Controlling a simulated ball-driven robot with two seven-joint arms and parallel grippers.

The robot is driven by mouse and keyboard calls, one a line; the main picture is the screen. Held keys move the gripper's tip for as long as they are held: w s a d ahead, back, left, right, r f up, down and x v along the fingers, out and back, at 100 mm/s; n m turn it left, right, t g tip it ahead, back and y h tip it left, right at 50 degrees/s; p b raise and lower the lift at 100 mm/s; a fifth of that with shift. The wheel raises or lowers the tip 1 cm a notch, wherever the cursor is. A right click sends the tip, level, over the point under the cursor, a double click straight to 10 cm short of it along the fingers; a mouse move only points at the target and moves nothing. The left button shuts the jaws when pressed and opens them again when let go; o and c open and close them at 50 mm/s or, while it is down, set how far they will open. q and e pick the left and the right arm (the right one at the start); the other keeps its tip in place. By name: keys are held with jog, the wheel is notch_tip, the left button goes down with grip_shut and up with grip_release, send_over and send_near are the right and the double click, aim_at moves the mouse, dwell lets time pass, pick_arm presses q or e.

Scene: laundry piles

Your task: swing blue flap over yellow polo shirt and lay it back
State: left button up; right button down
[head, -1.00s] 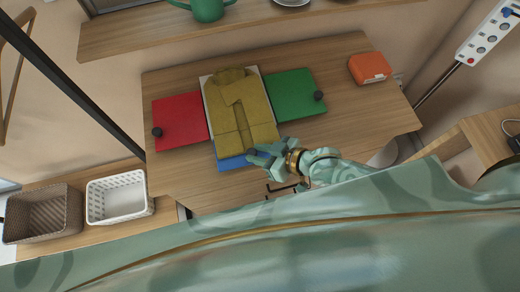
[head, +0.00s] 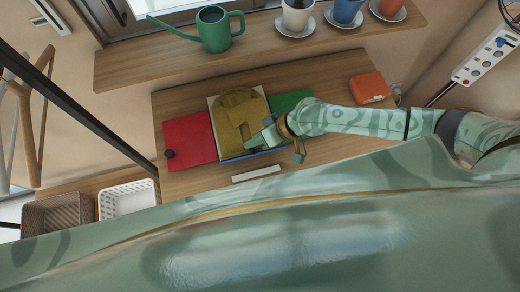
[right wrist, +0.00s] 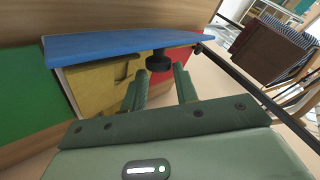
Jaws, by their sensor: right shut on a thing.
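The yellow polo shirt (head: 238,108) lies folded on the white middle panel of the folding board. The blue flap (head: 250,155) shows as a thin edge at the shirt's near end. In the right wrist view the blue flap (right wrist: 110,45) stands raised, seen nearly edge-on, with the polo (right wrist: 95,88) beyond it. My right gripper (head: 275,140) is at the flap's near side, shut on its black knob (right wrist: 158,60). The red flap (head: 190,140) lies flat at left. The green flap (head: 290,101) lies at right, partly hidden by my right arm. My left gripper is not in view.
An orange box (head: 369,89) stands at the table's right. A shelf (head: 150,72) behind holds a green watering can (head: 214,30) and several cups. A wicker basket (head: 58,214) and a white basket (head: 126,198) stand at lower left. The table's front left is clear.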

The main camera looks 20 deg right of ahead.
jog(key=w+b, duration=0.1)
jog(key=w, duration=0.1)
jog(key=w+f+g+b, duration=0.1)
jog(key=shift+w+d+m, duration=0.1)
jog(key=shift+w+m, duration=0.2)
jog(key=shift+w, duration=0.05)
jog(key=shift+w+f+b, duration=0.45)
jog(key=shift+w+b, duration=0.2)
jog(key=shift+b, duration=0.2)
jog(key=c, duration=1.1)
grip_release()
jog(key=shift+d, duration=0.2)
jog(key=shift+r, duration=0.15)
jog(key=shift+w+r, duration=0.1)
